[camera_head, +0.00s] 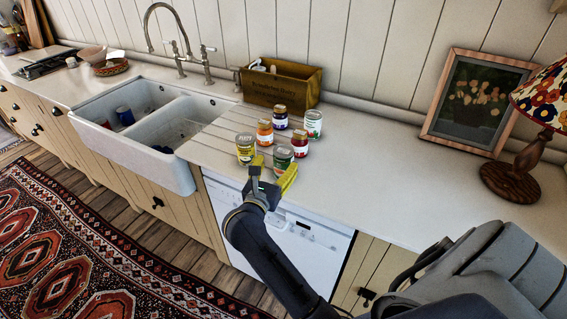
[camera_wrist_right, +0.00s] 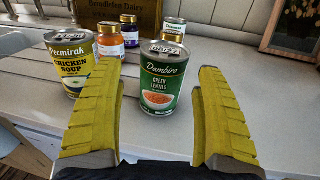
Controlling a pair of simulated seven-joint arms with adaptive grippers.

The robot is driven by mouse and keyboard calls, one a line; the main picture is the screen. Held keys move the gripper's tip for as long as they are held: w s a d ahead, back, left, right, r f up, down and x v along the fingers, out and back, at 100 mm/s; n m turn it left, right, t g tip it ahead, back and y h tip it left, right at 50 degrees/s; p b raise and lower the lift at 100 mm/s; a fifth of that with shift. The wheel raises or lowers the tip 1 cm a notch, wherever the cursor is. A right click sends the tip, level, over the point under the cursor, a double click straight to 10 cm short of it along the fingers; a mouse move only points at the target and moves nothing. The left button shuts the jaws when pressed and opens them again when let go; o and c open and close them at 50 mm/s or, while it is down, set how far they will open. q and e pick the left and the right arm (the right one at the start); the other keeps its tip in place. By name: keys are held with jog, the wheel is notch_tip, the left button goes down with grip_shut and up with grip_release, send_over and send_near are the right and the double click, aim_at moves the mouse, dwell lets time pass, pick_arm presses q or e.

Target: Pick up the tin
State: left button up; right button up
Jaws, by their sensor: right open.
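Several tins stand upright on the counter. A dark green lentils tin (camera_head: 283,158) is nearest my right gripper (camera_head: 271,172); in the right wrist view the same tin (camera_wrist_right: 160,88) stands between the two yellow fingers, just beyond their tips. A yellow chicken soup tin (camera_head: 245,150) stands to its left and shows in the right wrist view (camera_wrist_right: 72,72). A white and green tin (camera_head: 313,125) stands farther back. My right gripper is open and empty at the counter's front edge. My left gripper is not in view.
Behind the tins are an orange jar (camera_head: 265,134), a purple jar (camera_head: 280,118) and a red jar (camera_head: 299,146). A wooden box (camera_head: 290,88) stands by the wall. The sink (camera_head: 140,150) is left. The right counter is clear up to the picture frame (camera_head: 435,133) and lamp (camera_head: 511,181).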

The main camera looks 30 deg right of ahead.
aim_at(287, 149)
jog(key=shift+x, duration=4.2)
jog(key=shift+s+d, duration=0.15)
jog(key=shift+s, duration=0.05)
jog(key=shift+c, duration=0.2)
grip_shut()
